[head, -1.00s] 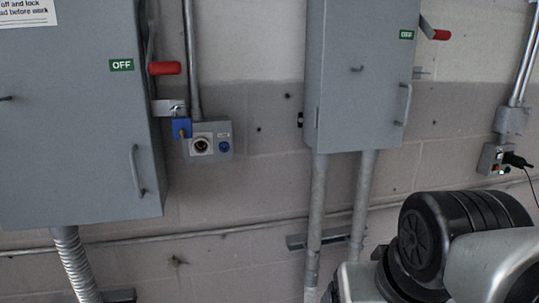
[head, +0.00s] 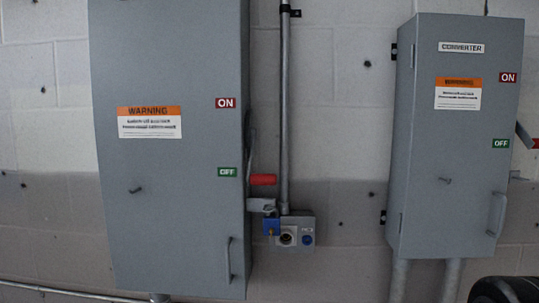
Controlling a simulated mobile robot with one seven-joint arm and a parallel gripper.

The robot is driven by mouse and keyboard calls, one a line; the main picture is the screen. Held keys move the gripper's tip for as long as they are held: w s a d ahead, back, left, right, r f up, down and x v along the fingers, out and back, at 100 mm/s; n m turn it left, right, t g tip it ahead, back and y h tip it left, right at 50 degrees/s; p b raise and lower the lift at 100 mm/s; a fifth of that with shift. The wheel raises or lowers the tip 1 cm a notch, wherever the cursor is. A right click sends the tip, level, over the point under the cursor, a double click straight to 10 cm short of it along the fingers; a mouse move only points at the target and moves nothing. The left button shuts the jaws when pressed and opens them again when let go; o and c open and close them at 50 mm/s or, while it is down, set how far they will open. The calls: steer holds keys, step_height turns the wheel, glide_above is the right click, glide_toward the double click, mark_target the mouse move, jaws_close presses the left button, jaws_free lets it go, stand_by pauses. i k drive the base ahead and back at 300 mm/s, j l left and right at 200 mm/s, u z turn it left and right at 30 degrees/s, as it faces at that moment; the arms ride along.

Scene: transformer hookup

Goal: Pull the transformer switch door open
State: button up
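A large grey switch box (head: 175,75) hangs on the wall left of centre in the head view, with its door shut. I see no name label on it, so I cannot confirm it is the transformer switch. Its door has a grey pull handle (head: 229,262) at the lower right and a small latch (head: 136,190). A red-gripped lever (head: 263,180) on its right side sits low, level with the green OFF label (head: 227,172). A blue padlock-like piece (head: 271,227) is below the lever, by a metal tab. My gripper is out of view.
A second grey box labelled CONVERTER (head: 460,120) hangs at the right, its door shut. A small socket box (head: 300,232) and a vertical conduit (head: 285,110) are between the boxes. A black part of my arm shows at the bottom right.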

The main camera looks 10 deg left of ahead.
mark_target(166, 76)
steer(key=u, duration=1.4)
